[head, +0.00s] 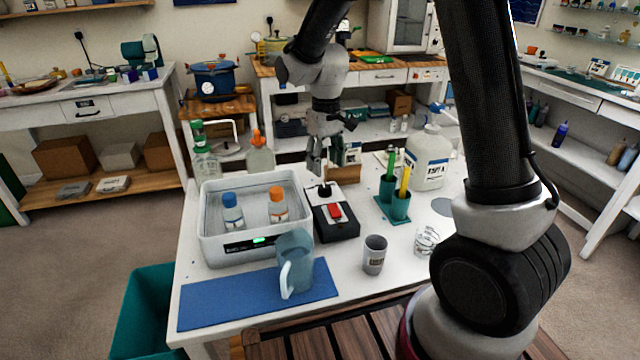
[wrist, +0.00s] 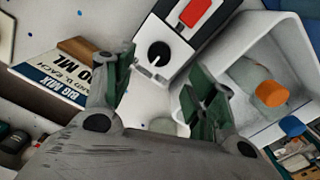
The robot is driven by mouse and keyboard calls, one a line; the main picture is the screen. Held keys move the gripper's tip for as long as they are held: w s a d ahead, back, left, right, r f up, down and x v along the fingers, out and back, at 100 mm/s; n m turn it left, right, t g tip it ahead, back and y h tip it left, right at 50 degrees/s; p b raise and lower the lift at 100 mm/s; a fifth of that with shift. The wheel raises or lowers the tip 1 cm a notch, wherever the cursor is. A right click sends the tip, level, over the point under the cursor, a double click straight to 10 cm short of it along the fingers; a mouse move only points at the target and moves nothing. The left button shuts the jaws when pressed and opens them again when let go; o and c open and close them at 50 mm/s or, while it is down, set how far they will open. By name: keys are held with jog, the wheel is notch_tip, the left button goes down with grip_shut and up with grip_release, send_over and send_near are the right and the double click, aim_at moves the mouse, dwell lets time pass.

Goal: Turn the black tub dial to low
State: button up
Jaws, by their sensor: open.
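The black dial (head: 324,189) sits on the white-topped end of a dark control box (head: 335,222), beside a red rocker switch (head: 335,211). The dial also shows in the wrist view (wrist: 158,53), with a short white mark on it; no setting label is readable. The white tub (head: 215,247) stands just left of the box and holds an orange-capped bottle (head: 277,206) and a blue-capped bottle (head: 232,211). My gripper (head: 317,165) is open and points down above the dial, apart from it. In the wrist view the fingers (wrist: 163,82) are spread with nothing between them.
A sign card (wrist: 55,82) stands near the gripper. Right of the box are a teal holder (head: 392,208) with pens, a white jug (head: 428,160) and a grey cup (head: 374,255). A blue mat (head: 220,303) with a mug (head: 295,262) lies in front.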

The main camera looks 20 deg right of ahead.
aim_at(325, 188)
jog(key=shift+w+f, duration=0.15)
jog(key=shift+f, duration=0.15)
notch_tip(325, 188, down, 7)
jog(key=shift+f, duration=0.15)
jog(key=shift+c, duration=0.4)
jog(key=c, duration=1)
